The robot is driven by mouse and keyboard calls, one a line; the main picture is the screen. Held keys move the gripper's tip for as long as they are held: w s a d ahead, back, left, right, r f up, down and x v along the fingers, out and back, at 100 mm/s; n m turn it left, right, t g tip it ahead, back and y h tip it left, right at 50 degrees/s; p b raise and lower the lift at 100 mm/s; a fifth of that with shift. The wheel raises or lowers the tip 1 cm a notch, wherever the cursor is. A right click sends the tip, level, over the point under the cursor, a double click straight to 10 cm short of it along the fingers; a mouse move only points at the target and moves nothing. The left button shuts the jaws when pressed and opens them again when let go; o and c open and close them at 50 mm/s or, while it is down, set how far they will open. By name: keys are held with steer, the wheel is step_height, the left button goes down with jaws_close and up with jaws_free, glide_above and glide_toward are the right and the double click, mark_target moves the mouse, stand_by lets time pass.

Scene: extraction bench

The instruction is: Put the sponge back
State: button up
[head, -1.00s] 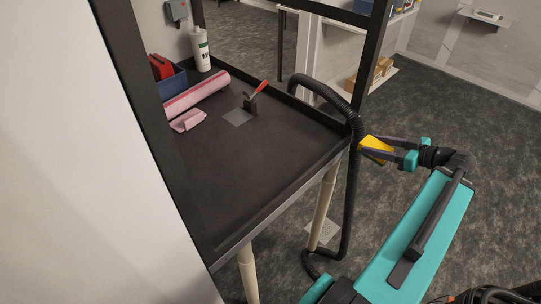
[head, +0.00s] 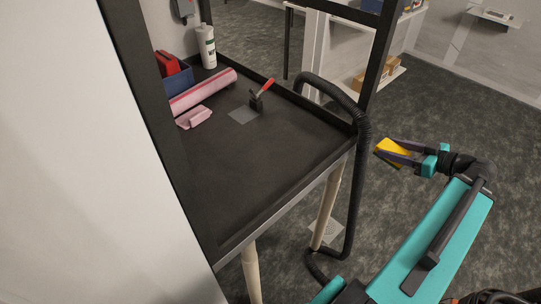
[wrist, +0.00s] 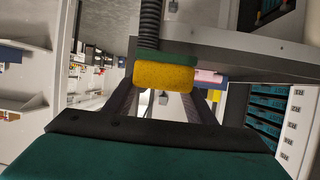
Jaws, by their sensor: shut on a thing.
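A yellow sponge with a green layer (wrist: 163,77) is held between the fingertips of my gripper. In the head view the sponge (head: 390,152) shows at the tips of my gripper (head: 396,150), which is shut on it. My gripper is in the air to the right of the black bench (head: 270,170), outside its right edge and apart from it. In the wrist view the sponge hides part of what lies beyond it.
A black corrugated hose (head: 362,150) hangs at the bench's right corner, between bench and gripper. The bench's front is clear.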

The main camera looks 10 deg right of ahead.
steer(key=w+a+n+y+b, duration=0.1)
steer(key=w+a+b, duration=0.2)
steer(key=w+a, duration=0.5)
steer(key=w+a+f+n+g+y+b, duration=0.1)
steer(key=w+a+b, duration=0.3)
steer(key=a, duration=1.2)
steer(key=w+a+n+g+y+b, duration=0.1)
steer(key=w+a+b, duration=0.3)
steer(key=w+a, duration=0.7)
steer(key=shift+w+a+f, duration=0.2)
steer(key=shift+w, duration=0.25)
steer(key=shift+w+a+f, duration=0.2)
steer(key=shift+w, duration=0.25)
steer(key=w+r+m+t+h+b, duration=0.2)
steer(key=w+r+m+t+h, duration=0.1)
steer(key=w+r+m+h, duration=0.5)
steer(key=shift+w+a+r+h, duration=0.45)
steer(key=shift+w+r, duration=0.45)
steer(key=shift+r, duration=0.8)
